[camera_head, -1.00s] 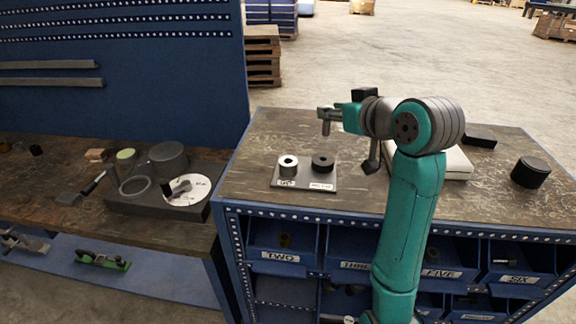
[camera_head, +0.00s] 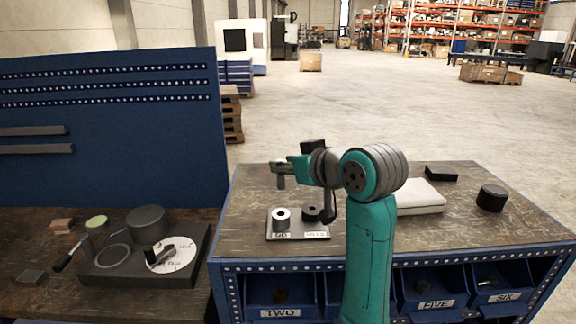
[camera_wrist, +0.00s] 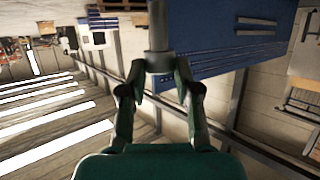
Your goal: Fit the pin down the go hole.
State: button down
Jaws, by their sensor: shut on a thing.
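The pin (camera_head: 280,178) is a short grey cylinder held upright by my gripper (camera_head: 282,170), above the gauge plate. In the wrist view the fingers of my gripper (camera_wrist: 159,64) are shut on the pin (camera_wrist: 158,28). The gauge plate (camera_head: 297,233) lies on the bench with two rings. The left ring, silver and labelled as the go hole (camera_head: 282,216), stands below the pin and apart from it. The right ring, dark and labelled no-go (camera_head: 312,213), is partly behind my arm.
The left bench holds a dark slab (camera_head: 110,278) with round parts. Blue bins (camera_head: 281,294) sit below.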

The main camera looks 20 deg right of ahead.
aim_at(283, 187)
jog(key=shift+a+f, duration=0.1)
jog(key=shift+f, duration=2.75)
jog(key=shift+f, duration=2.1)
jog(key=c, duration=0.7)
grip_release()
jog(key=shift+c, duration=0.2)
jog(key=v, duration=1.2)
